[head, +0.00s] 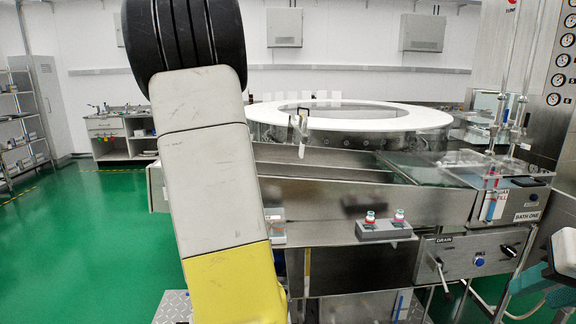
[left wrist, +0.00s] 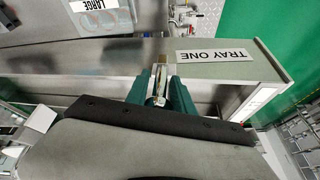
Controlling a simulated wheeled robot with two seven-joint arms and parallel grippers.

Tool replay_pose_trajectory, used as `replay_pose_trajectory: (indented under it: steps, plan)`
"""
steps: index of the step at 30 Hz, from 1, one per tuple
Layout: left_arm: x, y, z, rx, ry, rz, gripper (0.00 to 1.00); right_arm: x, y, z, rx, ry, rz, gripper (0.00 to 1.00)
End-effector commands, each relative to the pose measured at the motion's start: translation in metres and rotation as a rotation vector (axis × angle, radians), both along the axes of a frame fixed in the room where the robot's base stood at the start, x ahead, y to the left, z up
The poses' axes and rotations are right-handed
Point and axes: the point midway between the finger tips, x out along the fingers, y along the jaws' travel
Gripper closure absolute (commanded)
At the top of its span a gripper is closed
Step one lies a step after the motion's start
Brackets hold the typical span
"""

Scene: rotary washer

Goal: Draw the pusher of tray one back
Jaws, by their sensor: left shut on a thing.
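In the left wrist view, the metal tray with the label "TRAY ONE" (left wrist: 217,56) lies across the upper part. My left gripper (left wrist: 159,88) is shut on a slim upright metal handle (left wrist: 160,78) beside that label, which I take for the pusher. The pusher's body is mostly hidden by the gripper. In the head view my left arm covers this area, and the left gripper does not show. My right gripper (head: 535,290) is at the lower right edge of the head view, partly cut off, its teal fingers apart and empty.
A large white ring (head: 400,118) tops the washer. A grey block (head: 385,231) holds two small capped bottles on the front. Green floor (head: 80,230) is clear at left.

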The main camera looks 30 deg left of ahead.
Motion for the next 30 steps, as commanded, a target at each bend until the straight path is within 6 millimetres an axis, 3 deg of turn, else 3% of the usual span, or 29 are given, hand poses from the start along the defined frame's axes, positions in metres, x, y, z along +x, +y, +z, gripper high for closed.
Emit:
replay_pose_trajectory:
  steps: [3,12,19,30]
  plan:
    - [-0.023,0.034,0.004,0.001,0.002,0.009,1.0,0.0,0.0,0.0,0.0,0.0,0.0,0.64]
    - [-0.059,0.088,0.011,0.002,0.001,0.003,1.0,0.0,0.0,0.0,0.0,0.0,0.0,0.64]
    - [-0.07,0.104,0.013,0.002,0.002,-0.001,1.0,0.0,0.0,0.0,0.0,0.0,0.0,0.64]
    - [-0.073,0.108,0.014,0.006,0.002,0.004,1.0,0.0,0.0,0.0,0.0,0.0,0.0,0.64]
